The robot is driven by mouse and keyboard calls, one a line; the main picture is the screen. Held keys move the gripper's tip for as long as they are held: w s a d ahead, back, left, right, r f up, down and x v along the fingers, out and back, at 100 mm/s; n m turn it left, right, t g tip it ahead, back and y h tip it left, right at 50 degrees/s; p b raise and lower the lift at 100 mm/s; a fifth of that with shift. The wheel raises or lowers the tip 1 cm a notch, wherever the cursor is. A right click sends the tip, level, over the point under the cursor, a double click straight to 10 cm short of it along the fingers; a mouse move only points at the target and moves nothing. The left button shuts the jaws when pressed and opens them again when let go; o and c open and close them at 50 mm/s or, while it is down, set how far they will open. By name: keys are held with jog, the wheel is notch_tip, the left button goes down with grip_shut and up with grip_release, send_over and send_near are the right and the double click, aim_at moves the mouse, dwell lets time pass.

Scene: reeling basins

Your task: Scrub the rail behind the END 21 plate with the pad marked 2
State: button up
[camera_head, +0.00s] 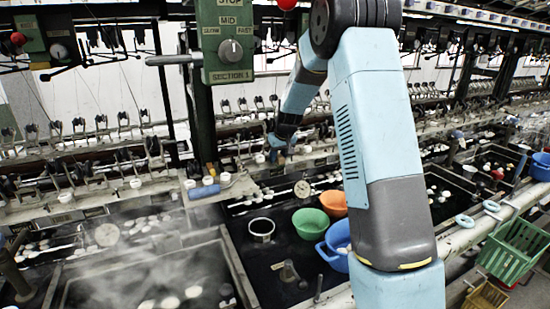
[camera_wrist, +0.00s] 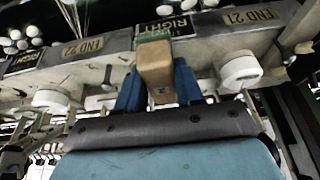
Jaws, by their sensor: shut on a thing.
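In the wrist view my gripper (camera_wrist: 157,84) has its blue fingers shut on a tan block pad (camera_wrist: 155,66) with a green scrubbing face at its far end. A small mark on the block is too blurred to read. The green face overlaps the pale rail (camera_wrist: 208,46) close to a RIGHT plate; I cannot tell whether it touches. The END 21 plate (camera_wrist: 247,15) is on the rail to the upper right of the pad. In the head view my gripper (camera_head: 279,143) is small, over the machine behind the basins, and plate lettering there is too small to read.
The END 22 plate (camera_wrist: 82,47) is left of the pad. White round fittings (camera_wrist: 240,70) hang along the rail's near edge. In the head view, green (camera_head: 310,223), orange (camera_head: 333,202) and blue bowls stand by the dark basins, and steam rises at left.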

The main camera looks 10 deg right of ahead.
jog(key=shift+w+d+f, duration=0.15)
jog(key=shift+d, duration=0.95)
jog(key=shift+s+a, duration=0.2)
jog(key=shift+a, duration=0.8)
jog(key=shift+s+a, duration=0.2)
jog(key=shift+a, duration=0.75)
jog(key=shift+w+d+r, duration=0.15)
jog(key=shift+w+d, duration=0.1)
jog(key=shift+d, duration=0.75)
jog(key=shift+w+d+r, duration=0.1)
jog(key=shift+w+d, duration=0.1)
jog(key=shift+d, duration=0.8)
jog(key=shift+s+a+f, duration=0.1)
jog(key=shift+s+a, duration=0.1)
jog(key=shift+a, duration=0.8)
jog(key=shift+s+a, duration=0.15)
jog(key=shift+a, duration=0.85)
jog(key=shift+w+d+f, duration=0.1)
jog(key=shift+w+d, duration=0.05)
jog(key=shift+d, duration=0.85)
jog(key=shift+w+d+f, duration=0.1)
jog(key=shift+w+d, duration=0.05)
jog(key=shift+d, duration=0.85)
jog(key=shift+s+a+r, duration=0.1)
jog(key=shift+s+a, duration=0.1)
jog(key=shift+a, duration=0.85)
